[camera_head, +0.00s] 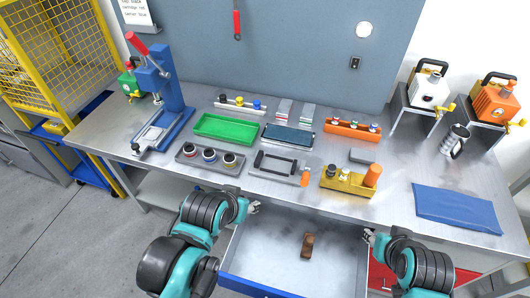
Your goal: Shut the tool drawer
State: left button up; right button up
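The tool drawer (265,262) is pulled out from under the workbench. Its blue front (250,287) shows at the bottom of the view and is partly cut off by the frame edge. A small brown tool-like object (307,245) lies on the drawer floor. My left gripper (254,207) is at the bench's front edge, over the drawer's back left. My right gripper (369,236) is by the drawer's right side. Both look empty, but their fingers are too small to read, and I cannot tell whether either touches the drawer.
The workbench (395,190) holds a blue press (165,95), a green tray (225,128), a yellow fixture (348,179), a blue mat (457,207) and several small parts. A red drawer unit (380,275) stands right of the open drawer. Floor is clear at lower left.

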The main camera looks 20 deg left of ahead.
aim_at(262, 259)
jog(key=k, duration=0.65)
jog(key=k+j, duration=0.1)
jog(key=j, duration=0.6)
jog(key=k+j, duration=0.15)
jog(key=j, duration=0.2)
jog(key=i+z, duration=0.05)
